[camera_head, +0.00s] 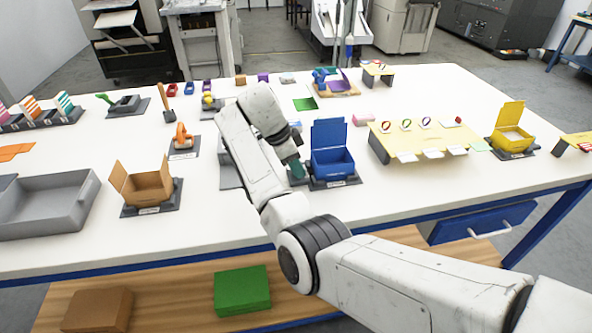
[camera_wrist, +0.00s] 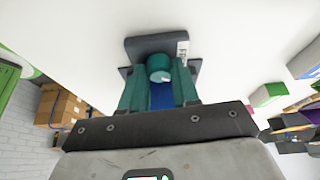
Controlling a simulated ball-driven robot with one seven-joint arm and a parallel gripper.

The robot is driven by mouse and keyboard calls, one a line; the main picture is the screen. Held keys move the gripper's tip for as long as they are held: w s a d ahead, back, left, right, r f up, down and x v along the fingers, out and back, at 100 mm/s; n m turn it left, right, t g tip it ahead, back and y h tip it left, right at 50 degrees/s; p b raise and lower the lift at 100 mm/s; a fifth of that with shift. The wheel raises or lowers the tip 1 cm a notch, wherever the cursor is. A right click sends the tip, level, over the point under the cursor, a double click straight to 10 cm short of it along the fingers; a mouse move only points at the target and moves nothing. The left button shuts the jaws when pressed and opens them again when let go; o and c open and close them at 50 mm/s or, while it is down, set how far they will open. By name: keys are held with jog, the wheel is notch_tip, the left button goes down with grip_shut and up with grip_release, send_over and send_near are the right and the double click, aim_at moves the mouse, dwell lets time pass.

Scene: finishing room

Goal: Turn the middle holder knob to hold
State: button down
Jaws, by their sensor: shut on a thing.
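In the wrist view my gripper (camera_wrist: 158,88) has its two teal fingers closed on a round teal knob (camera_wrist: 159,62). A strip of blue shows below the knob, between the fingers. Behind the knob is a dark grey plate (camera_wrist: 140,46) with a white label. In the head view my gripper (camera_head: 297,171) is low at the left side of the open blue box (camera_head: 333,162). The knob is hidden there behind my arm. The label is too small to read, so I cannot tell the knob's setting.
An open cardboard box (camera_head: 148,184) and a grey tray (camera_head: 45,205) stand to the left. To the right are a yellow board with coloured rings (camera_head: 392,143) and an open yellow box (camera_head: 512,135). The white tabletop (camera_head: 400,195) is bare along the front.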

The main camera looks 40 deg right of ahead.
jog(key=m+g+y+b, duration=0.1)
jog(key=m+b, duration=0.2)
jog(key=m, duration=0.1)
jog(key=shift+w+d+m, duration=0.1)
jog(key=shift+w+m, duration=0.05)
jog(key=shift+m, duration=0.15)
jog(key=m+y, duration=0.1)
jog(key=m, duration=0.1)
jog(key=m+g+y, duration=0.1)
jog(key=m, duration=0.2)
jog(key=shift+d, duration=0.1)
jog(key=shift+m, duration=0.3)
jog(key=c, duration=1.1)
grip_release()
jog(key=shift+r, duration=0.1)
